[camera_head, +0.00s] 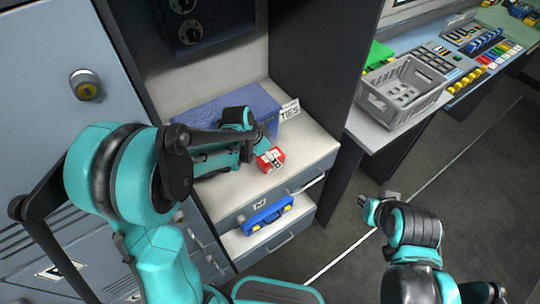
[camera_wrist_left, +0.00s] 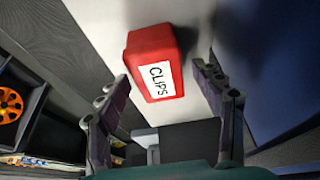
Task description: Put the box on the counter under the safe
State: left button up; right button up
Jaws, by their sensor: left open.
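A red box (camera_head: 270,160) sits on the light counter (camera_head: 310,146) below the dark safe (camera_head: 205,22) in the head view. In the left wrist view the red box (camera_wrist_left: 152,62) has a white label reading CLIPS. My left gripper (camera_head: 257,146) reaches over the counter at the red box. In the wrist view my left gripper (camera_wrist_left: 162,84) is open, its fingers on either side of the box's near end, with gaps showing. A larger blue box (camera_head: 228,108) with a TIES label stands behind. My right arm is folded at the lower right; its fingers cannot be made out.
A blue case with yellow parts (camera_head: 267,215) lies in the open lower drawer. A grey crate (camera_head: 402,92) stands on the desk at the right, beside a console with coloured buttons (camera_head: 470,78). A dark partition (camera_head: 308,52) rises right of the counter. The floor between is clear.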

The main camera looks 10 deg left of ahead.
pick_arm(q)
jog(key=p+v, duration=0.3)
jog(key=v, duration=0.7)
jog(key=s+a+r+n+t+y, duration=0.1)
jog(key=s+a+r+n+t, duration=0.1)
jog(key=s, duration=0.5)
jog(key=s+a+r+n+t+y, duration=0.2)
jog(key=s+r+n, duration=0.1)
jog(key=s+n, duration=0.4)
jog(key=shift+s+r, duration=0.4)
jog(key=shift+s, duration=0.15)
